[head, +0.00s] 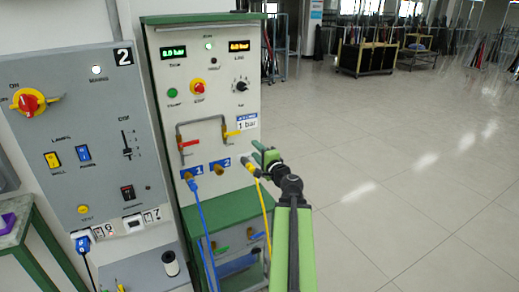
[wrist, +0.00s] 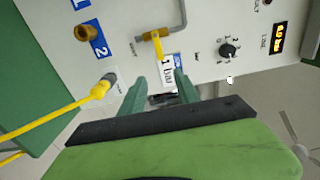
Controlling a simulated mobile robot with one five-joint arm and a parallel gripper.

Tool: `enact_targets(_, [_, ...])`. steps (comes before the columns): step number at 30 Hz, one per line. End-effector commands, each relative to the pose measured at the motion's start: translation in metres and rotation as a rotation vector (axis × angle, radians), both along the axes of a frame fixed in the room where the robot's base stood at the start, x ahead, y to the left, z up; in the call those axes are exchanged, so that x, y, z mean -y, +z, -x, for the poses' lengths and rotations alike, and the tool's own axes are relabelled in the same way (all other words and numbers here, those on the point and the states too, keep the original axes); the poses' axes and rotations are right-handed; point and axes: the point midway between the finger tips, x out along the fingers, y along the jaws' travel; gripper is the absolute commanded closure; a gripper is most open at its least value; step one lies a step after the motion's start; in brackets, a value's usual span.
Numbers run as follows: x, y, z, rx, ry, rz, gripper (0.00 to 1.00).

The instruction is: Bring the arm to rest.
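My gripper (head: 262,152) is in front of the lower right of the grey-and-green pressure panel (head: 212,123), with my arm reaching up from the bottom of the head view. In the wrist view its two green fingers (wrist: 160,80) stand apart with nothing held between them. A yellow hose with a connector (wrist: 100,90) meets a grey fitting on the panel, left of the fingers; it also shows beside my gripper in the head view (head: 250,167). A blue hose (head: 204,232) hangs from the port marked 1. The port marked 2 (wrist: 83,32) has no hose.
Beside the panel stands a grey control box (head: 92,140) marked 2, with a red knob and switches. The panel has red and yellow valve levers (head: 232,133) and two displays. The tiled floor (head: 400,190) on the right is clear, with carts (head: 366,58) far back.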

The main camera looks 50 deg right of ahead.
Motion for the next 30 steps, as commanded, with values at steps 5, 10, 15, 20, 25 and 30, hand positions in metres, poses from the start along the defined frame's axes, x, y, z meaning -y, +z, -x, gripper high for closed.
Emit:
enact_targets(5, [0.001, 0.000, 0.001, 0.000, -0.002, 0.000, 0.62])
enact_targets(10, [0.002, 0.000, 0.001, 0.000, -0.002, 0.000, 0.62])
enact_targets(15, [-0.033, -0.009, -0.024, -0.054, 0.086, 0.040, 0.62])
enact_targets(20, [-0.144, -0.047, -0.079, -0.234, 0.358, 0.176, 0.62])
enact_targets(25, [-0.280, -0.107, -0.105, -0.479, 0.702, 0.360, 0.62])
enact_targets(30, [-0.412, -0.178, -0.081, -0.800, 1.075, 0.597, 0.62])
